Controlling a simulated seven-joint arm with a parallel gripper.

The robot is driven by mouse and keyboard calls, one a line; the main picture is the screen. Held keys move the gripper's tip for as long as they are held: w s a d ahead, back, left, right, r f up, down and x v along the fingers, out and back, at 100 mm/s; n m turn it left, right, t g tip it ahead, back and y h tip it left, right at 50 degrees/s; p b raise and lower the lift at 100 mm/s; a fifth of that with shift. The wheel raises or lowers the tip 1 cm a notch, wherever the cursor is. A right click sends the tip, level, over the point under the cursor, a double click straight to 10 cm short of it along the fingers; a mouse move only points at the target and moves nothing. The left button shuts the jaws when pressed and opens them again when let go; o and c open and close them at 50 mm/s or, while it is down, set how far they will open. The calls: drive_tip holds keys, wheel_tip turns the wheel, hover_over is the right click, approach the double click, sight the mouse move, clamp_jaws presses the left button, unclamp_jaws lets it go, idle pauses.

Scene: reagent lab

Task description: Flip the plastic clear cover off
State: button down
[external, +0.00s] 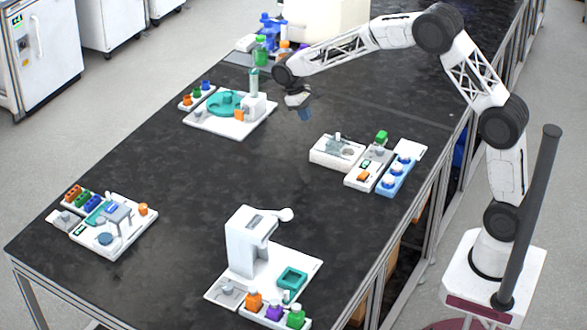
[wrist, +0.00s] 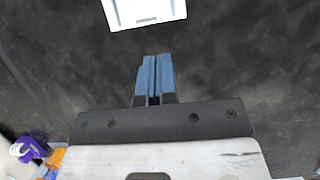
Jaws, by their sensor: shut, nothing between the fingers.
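My gripper (external: 304,114) hangs above the dark bench in its far half, between two groups of equipment. Its blue fingers are together and empty, pointing ahead in the wrist view (wrist: 154,80). A white box-like device (external: 337,150) with grey parts on top stands right of and nearer than my gripper. A white station with a round teal part (external: 223,103) stands to the left of my gripper. I cannot make out for certain which device carries the clear cover. Part of a white object (wrist: 145,12) shows at the top edge of the wrist view, apart from the fingers.
A small tray with a green-capped item (external: 381,137) and a blue rack (external: 400,172) stand beside the white device. A tall white machine (external: 248,242) stands at the near end, and another station (external: 112,228) at the left. The middle of the bench is clear.

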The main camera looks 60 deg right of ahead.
sight(336, 144)
drive_tip(key=x, duration=0.3)
drive_tip(key=s+x, duration=0.1)
drive_tip(key=x, duration=0.3)
drive_tip(key=shift+s, duration=1.5)
drive_tip(key=shift+s+f, duration=0.1)
drive_tip(key=shift+s, duration=2.5)
